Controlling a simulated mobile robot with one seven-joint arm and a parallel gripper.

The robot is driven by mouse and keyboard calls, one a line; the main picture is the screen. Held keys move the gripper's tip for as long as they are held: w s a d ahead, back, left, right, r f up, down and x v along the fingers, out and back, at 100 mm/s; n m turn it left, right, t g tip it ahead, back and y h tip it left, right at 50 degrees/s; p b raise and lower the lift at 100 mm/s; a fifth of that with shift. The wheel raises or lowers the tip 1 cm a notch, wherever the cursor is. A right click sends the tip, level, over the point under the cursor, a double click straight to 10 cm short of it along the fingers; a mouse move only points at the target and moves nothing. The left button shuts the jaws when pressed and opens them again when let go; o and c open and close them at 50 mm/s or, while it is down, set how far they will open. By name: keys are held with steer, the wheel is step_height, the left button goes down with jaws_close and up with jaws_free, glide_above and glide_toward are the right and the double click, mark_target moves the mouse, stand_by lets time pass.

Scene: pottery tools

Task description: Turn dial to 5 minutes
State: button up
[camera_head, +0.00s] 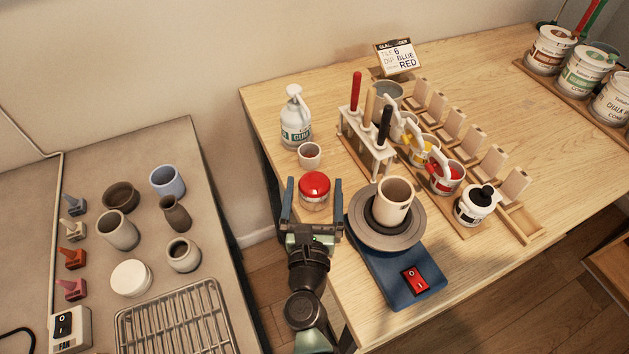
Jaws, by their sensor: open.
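A round object with a red domed top (314,186) and a paler lower body stands on the wooden table near its left edge. It looks like the timer dial, but no minute marks can be read at this size. My gripper (313,194) is open, with one blue finger to the left of the red top and one to the right. The red top shows between the fingers. I cannot tell whether either finger touches it. The gripper's palm hides part of the area in front of the red-topped object.
A small cup (309,155) and a white pump bottle (296,118) stand just behind. A potter's wheel (352,222) carrying a beige cup (394,199) is close on the right. A tool rack (366,150) stands behind it. A gap separates the grey table (200,258) at left.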

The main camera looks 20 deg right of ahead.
steer(key=shift+w+d, duration=0.35)
steer(key=shift+w, duration=0.3)
steer(key=shift+c, duration=0.3)
steer(key=c, duration=1.2)
steer(key=shift+a+m+g+h, duration=0.1)
steer(key=shift+m+g+h, duration=0.2)
steer(key=shift+h, duration=0.1)
steer(key=shift+m+g+h, duration=0.7)
steer(key=shift+m+h, duration=0.2)
steer(key=shift+h, duration=0.3)
steer(key=shift+f+m+g+h+b, duration=0.15)
steer(key=shift+m+g+h+b, duration=0.3)
steer(key=shift+m+g+h, duration=0.55)
steer(key=shift+m+g+h+b, duration=0.6)
steer(key=shift+g+h+b, duration=0.05)
steer(key=shift+g+h, duration=0.15)
